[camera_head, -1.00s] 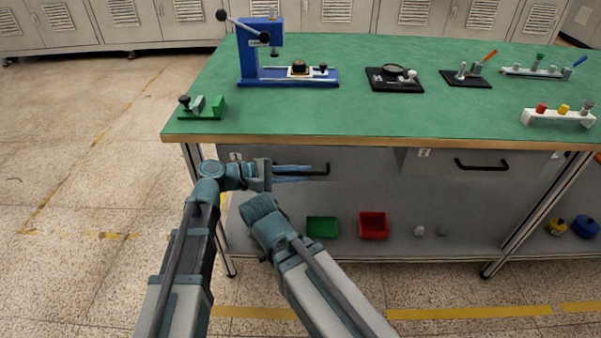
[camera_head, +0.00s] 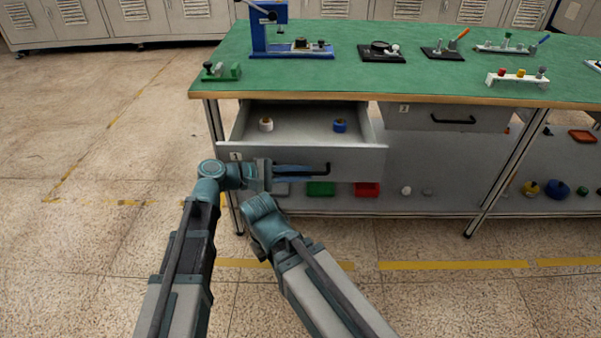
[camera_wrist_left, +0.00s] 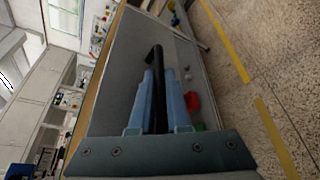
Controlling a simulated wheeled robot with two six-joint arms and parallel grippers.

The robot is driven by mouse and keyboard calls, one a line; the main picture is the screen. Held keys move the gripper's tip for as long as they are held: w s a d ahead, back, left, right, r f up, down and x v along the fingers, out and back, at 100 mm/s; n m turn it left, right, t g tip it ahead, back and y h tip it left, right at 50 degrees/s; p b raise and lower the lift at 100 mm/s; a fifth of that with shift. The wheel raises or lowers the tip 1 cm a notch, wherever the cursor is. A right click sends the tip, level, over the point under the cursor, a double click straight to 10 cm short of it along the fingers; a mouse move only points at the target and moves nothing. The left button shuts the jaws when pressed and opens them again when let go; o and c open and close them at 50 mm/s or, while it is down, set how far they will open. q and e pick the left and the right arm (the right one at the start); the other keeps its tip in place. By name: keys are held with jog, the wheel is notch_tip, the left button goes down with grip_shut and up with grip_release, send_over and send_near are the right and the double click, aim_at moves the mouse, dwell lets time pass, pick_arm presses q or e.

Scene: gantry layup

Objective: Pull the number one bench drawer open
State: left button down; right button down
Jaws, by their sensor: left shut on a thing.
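The number one drawer (camera_head: 350,162) stands pulled out from under the green-topped bench (camera_head: 420,75), so its inside shows in the head view. Its label "1" is on the left of the grey front. My left gripper (camera_head: 308,171) is at the drawer front, shut on its black handle (camera_head: 327,168). In the left wrist view the blue fingers (camera_wrist_left: 158,98) lie on both sides of the handle (camera_wrist_left: 155,60). My right gripper is not in view.
A white-and-yellow round item (camera_head: 266,124) and a blue one (camera_head: 340,125) lie in the drawer. The number two drawer (camera_head: 450,117) is shut. Green (camera_head: 321,189) and red (camera_head: 367,189) bins sit on the shelf below. Floor in front is clear.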

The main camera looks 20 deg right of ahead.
pick_arm(q)
jog(key=shift+s+a, duration=0.1)
jog(key=shift+s, duration=0.2)
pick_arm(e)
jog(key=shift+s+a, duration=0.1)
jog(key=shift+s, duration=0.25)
pick_arm(q)
jog(key=c, duration=0.9)
grip_release()
jog(key=p+v, duration=0.3)
jog(key=v, duration=1)
jog(key=shift+a, duration=0.4)
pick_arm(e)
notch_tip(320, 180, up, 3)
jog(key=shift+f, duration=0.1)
